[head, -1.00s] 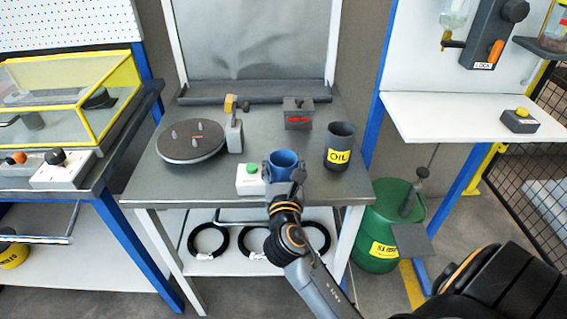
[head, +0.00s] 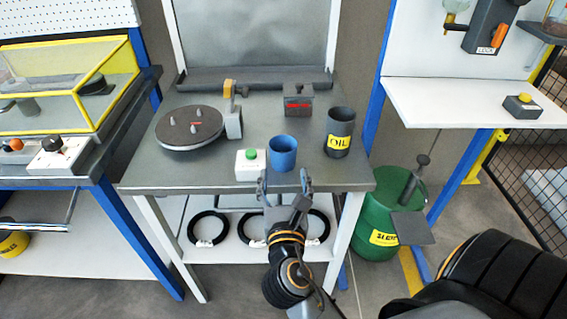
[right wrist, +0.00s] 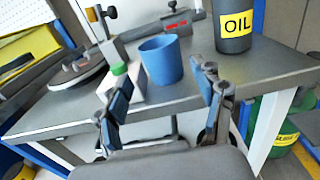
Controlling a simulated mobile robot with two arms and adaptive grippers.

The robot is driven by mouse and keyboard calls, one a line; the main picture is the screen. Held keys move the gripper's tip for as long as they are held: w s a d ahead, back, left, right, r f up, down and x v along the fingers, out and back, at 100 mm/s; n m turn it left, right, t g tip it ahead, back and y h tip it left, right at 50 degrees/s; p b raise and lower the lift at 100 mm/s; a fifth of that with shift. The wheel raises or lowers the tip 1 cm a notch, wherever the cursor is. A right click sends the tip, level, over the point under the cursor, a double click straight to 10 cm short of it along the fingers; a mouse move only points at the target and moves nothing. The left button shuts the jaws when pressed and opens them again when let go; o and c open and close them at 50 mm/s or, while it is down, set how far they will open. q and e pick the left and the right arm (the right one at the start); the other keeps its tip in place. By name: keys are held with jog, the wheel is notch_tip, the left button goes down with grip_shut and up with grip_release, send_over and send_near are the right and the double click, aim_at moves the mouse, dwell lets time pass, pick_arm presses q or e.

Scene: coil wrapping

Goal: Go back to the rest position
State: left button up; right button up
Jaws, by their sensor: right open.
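My right gripper (head: 285,183) is open and empty at the front edge of the grey table (head: 215,183). Its fingers point toward a blue cup (head: 283,156), which stands upright on the table, apart from them. In the right wrist view, the open fingers (right wrist: 162,95) show in front of the blue cup (right wrist: 161,60), with clear space between. My left gripper is not in view.
Beside the cup are a white box with a green button (head: 250,166) and a dark OIL container (head: 340,133). Behind stand a round turntable with pegs (head: 188,128) and a grey box (head: 298,101). Black coils (head: 208,229) lie on the lower shelf. A green bin (head: 375,225) stands right.

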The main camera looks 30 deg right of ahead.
jog(key=shift+v, duration=1.1)
